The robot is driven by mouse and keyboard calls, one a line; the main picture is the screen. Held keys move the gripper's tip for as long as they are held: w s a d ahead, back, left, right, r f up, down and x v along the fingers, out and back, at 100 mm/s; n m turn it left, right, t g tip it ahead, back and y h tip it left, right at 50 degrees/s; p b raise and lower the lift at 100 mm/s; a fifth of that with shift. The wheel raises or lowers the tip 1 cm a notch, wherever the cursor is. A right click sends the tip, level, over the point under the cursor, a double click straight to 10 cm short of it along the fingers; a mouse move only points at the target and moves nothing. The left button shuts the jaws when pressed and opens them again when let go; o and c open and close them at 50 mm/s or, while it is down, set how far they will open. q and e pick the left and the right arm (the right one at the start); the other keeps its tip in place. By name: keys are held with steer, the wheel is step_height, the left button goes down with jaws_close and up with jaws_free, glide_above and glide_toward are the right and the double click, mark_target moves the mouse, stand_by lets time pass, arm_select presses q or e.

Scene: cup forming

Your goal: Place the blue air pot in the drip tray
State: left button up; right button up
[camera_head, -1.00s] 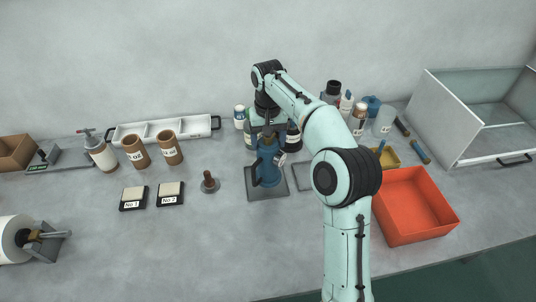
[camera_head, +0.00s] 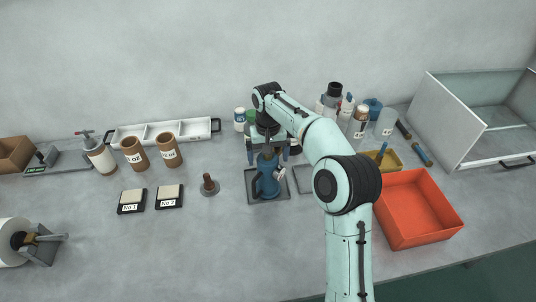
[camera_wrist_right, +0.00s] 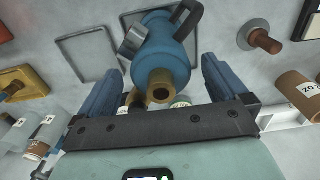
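The blue air pot (camera_head: 268,181) stands upright on the dark square drip tray (camera_head: 252,200) in the middle of the bench. It also shows in the right wrist view (camera_wrist_right: 165,58), its brass-coloured top facing the camera and its dark handle to the right. My right gripper (camera_head: 268,153) is just above the pot. Its two blue fingers are spread wide, with visible gaps on both sides of the pot. The gripper is empty. My left gripper is not in view.
Behind the gripper stand several bottles (camera_head: 334,92). An empty flat tray (camera_head: 304,180) lies just right of the pot. An orange-red bin (camera_head: 416,205) is farther right. A brown tamper-like piece (camera_head: 208,184) stands to the left. The front bench is clear.

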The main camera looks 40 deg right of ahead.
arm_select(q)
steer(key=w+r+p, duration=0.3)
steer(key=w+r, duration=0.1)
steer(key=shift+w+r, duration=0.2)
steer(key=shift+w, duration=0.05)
arm_select(e)
step_height(320, 180, up, 12)
steer(key=shift+r, duration=0.2)
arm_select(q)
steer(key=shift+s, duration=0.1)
arm_select(e)
steer(key=shift+f, duration=0.1)
